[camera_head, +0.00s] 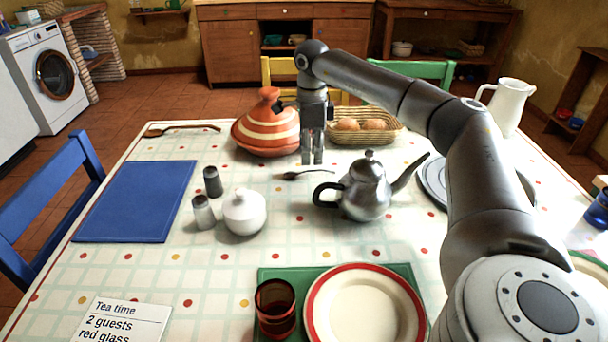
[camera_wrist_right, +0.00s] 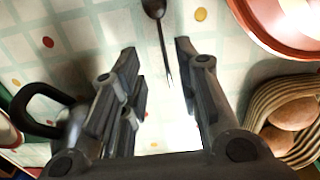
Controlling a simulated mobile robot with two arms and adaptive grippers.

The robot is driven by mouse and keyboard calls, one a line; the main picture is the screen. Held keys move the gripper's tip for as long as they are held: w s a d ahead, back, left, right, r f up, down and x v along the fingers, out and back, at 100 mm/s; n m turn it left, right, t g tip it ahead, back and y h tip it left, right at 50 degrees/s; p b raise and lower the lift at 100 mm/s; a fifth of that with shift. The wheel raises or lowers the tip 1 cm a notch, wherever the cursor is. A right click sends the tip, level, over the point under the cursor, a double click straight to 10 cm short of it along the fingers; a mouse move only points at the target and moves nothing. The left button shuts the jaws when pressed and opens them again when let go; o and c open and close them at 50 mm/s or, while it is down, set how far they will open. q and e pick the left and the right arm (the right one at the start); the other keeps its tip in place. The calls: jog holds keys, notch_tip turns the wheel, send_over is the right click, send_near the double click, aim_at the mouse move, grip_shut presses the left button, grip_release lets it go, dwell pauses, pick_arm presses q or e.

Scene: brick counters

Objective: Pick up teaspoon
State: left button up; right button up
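The teaspoon (camera_head: 291,175) lies on the checked tablecloth between the tagine and the teapot, its dark bowl to the left and its thin handle to the right. In the right wrist view the teaspoon (camera_wrist_right: 155,9) has its bowl at the top and its handle tip between my fingers. My right gripper (camera_head: 312,161) points down over the table, just behind the spoon. In the wrist view my right gripper (camera_wrist_right: 156,48) is open and empty, with its fingers on either side of the handle end. My left gripper is not in view.
A silver teapot (camera_head: 367,191) stands to the right of the spoon, close in front of my gripper. The striped tagine (camera_head: 267,129) is behind left, the bread basket (camera_head: 378,136) behind right. A white sugar bowl (camera_head: 244,213) and shakers stand front left.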

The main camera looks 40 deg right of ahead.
jog(key=f, duration=0.3)
jog(key=f+b, duration=0.1)
jog(key=f, duration=0.1)
jog(key=shift+w+f, duration=0.25)
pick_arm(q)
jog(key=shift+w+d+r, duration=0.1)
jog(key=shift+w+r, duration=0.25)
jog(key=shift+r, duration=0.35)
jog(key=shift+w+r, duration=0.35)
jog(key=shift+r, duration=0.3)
pick_arm(e)
grip_shut()
